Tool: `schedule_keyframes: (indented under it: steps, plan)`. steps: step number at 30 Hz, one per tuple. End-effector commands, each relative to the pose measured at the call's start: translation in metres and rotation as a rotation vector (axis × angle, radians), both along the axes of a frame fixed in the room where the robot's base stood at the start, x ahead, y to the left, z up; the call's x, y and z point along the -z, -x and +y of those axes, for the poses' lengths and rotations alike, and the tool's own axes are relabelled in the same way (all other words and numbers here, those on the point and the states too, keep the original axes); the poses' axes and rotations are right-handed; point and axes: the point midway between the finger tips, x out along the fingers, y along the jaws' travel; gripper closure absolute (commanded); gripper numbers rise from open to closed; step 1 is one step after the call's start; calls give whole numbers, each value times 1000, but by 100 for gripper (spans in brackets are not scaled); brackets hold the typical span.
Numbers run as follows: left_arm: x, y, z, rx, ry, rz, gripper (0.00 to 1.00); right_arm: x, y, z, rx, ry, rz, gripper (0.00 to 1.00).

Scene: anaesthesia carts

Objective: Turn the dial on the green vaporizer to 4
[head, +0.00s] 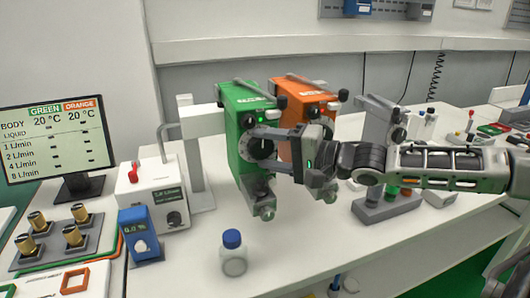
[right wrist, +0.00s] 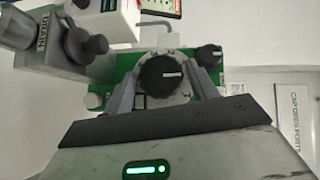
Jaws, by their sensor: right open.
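The green vaporizer (head: 241,105) hangs on the white rail, left of the orange vaporizer (head: 306,98). Its black dial (head: 259,148) faces the front and is partly hidden by my gripper in the head view. My right gripper (head: 283,150) reaches in from the right in front of the dial. In the right wrist view the dial (right wrist: 160,75) lies between the two fingertips of the open gripper (right wrist: 164,88), with a finger on each side. I cannot tell whether they touch it. A white mark on the dial points right in that view; the scale numbers are too small to read. My left gripper is not in view.
A monitor (head: 57,145) stands at left, near a white box (head: 150,190) and a blue meter (head: 140,235). A blue-capped bottle (head: 233,254) stands on the table below the green vaporizer.

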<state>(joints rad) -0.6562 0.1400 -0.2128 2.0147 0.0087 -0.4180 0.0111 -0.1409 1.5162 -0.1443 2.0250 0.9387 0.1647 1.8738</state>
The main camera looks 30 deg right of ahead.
Motion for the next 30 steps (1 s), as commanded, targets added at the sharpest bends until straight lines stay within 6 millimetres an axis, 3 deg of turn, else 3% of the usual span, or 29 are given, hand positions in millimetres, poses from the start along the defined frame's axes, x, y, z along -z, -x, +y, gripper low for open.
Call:
schedule_keyframes:
  steps: [4,7,8,30]
  plan:
    - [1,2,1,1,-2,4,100,-1,0,0,0,-1,-1,45]
    - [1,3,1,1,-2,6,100,-1,0,0,0,-1,-1,73]
    - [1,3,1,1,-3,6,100,-1,0,0,0,-1,-1,75]
    - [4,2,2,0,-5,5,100,-4,0,0,6,133,25,74]
